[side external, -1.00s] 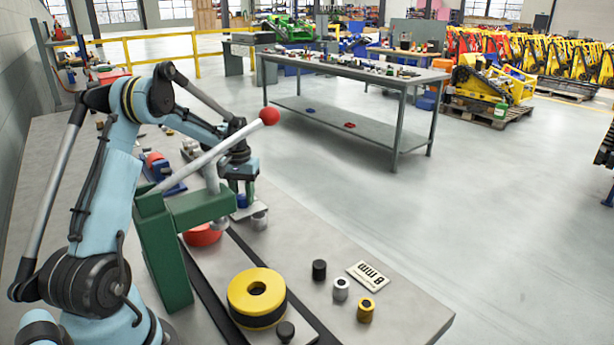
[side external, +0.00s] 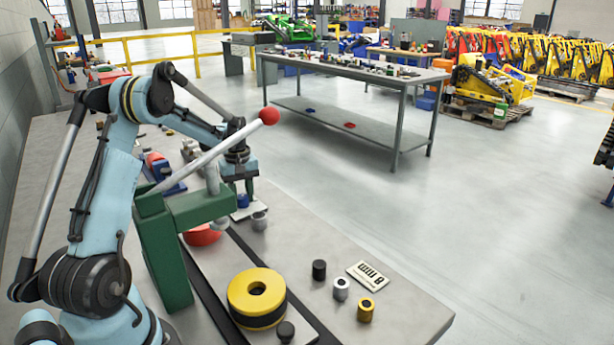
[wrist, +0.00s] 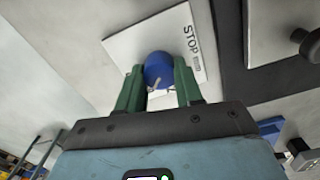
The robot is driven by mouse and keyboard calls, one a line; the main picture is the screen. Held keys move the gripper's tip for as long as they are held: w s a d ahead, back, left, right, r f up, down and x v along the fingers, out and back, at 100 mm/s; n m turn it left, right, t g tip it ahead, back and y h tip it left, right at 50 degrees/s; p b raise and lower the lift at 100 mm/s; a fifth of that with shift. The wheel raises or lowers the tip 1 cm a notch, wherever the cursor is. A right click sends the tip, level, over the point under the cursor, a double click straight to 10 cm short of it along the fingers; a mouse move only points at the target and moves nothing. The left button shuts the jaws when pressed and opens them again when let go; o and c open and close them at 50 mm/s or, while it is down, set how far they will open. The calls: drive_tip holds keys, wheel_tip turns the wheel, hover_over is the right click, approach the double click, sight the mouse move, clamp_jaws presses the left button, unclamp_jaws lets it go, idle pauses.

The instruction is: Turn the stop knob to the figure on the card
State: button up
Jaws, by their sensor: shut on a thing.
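The blue stop knob (wrist: 159,66) sits on a white plate (wrist: 125,42) printed with STOP and a smaller, unreadable mark. My gripper (wrist: 159,82) has its green fingers on either side of the knob and is shut on it. A pale mark shows on the knob's near side, but the figure it points to cannot be read. In the side view the knob (side external: 242,201) is small, below my gripper (side external: 241,190) and behind the green press. The white card (side external: 368,276) lies flat at the right of the bench and reads 8 mm, upside down in the picture.
The green press (side external: 165,245) with its red-tipped lever (side external: 215,148) stands close to my arm. A yellow ring-shaped carrier (side external: 256,291) sits on the track in front. Black, silver and brass bushings (side external: 341,289) stand near the card.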

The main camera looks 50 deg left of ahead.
sight(242, 196)
idle(0.4)
drive_tip(key=o, duration=1)
drive_tip(key=shift+o, duration=0.2)
wheel_tip(242, 196, up, 12)
